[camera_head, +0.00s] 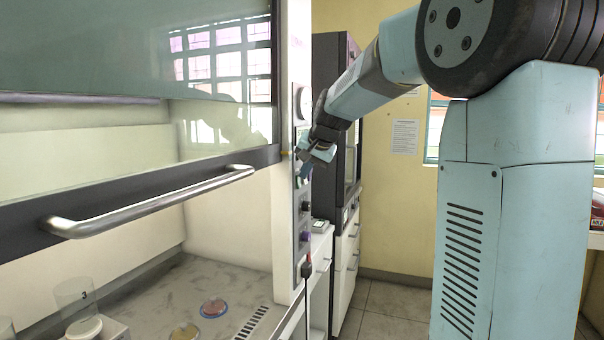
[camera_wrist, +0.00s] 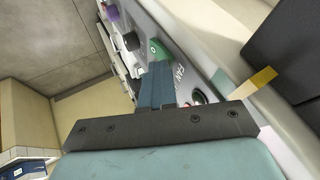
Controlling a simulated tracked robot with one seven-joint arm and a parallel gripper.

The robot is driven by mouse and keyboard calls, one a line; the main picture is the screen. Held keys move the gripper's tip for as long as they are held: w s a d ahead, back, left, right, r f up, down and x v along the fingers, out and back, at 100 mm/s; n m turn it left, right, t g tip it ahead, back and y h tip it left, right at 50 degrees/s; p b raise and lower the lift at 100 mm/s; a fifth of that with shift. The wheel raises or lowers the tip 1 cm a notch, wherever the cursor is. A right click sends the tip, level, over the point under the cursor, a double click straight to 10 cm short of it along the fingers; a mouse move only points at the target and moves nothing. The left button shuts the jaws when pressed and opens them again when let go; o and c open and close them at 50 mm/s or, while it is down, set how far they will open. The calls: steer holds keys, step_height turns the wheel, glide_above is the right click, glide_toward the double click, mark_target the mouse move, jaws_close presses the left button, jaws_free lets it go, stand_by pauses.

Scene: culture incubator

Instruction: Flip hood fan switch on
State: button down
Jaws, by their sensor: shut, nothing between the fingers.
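The fume hood's side control panel (camera_head: 298,220) is a narrow upright strip at the right of the hood opening. In the wrist view the panel (camera_wrist: 189,62) runs diagonally and carries the label FAN. In the head view my gripper (camera_head: 303,170) is at the panel's upper part. I cannot tell whether it touches the green button.
The hood sash with its metal handle (camera_head: 150,202) is left of the panel. Black (camera_head: 305,207) and purple (camera_head: 304,237) knobs sit lower on the panel. Dishes (camera_head: 213,308) lie on the hood floor. A dark cabinet (camera_head: 345,130) stands behind my arm.

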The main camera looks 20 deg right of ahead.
steer(key=shift+r, duration=0.55)
steer(key=d+v, duration=0.1)
steer(key=v, duration=1.1)
steer(key=shift+d+f, duration=0.1)
steer(key=shift+d, duration=0.05)
steer(key=s+a+f+n, duration=0.1)
steer(key=s+f+n, duration=0.1)
steer(key=s+f, duration=0.4)
steer(key=s+f+n+g+h, duration=0.1)
steer(key=s+f, duration=0.6)
steer(key=s, duration=0.7)
steer(key=s+a+f+n+g+h, duration=0.1)
steer(key=s+f+n, duration=0.1)
steer(key=s+f, duration=0.5)
steer(key=s, duration=0.3)
steer(key=shift+s+a+f+n, duration=0.2)
steer(key=shift+a+f+n, duration=0.1)
steer(key=shift+n, duration=0.1)
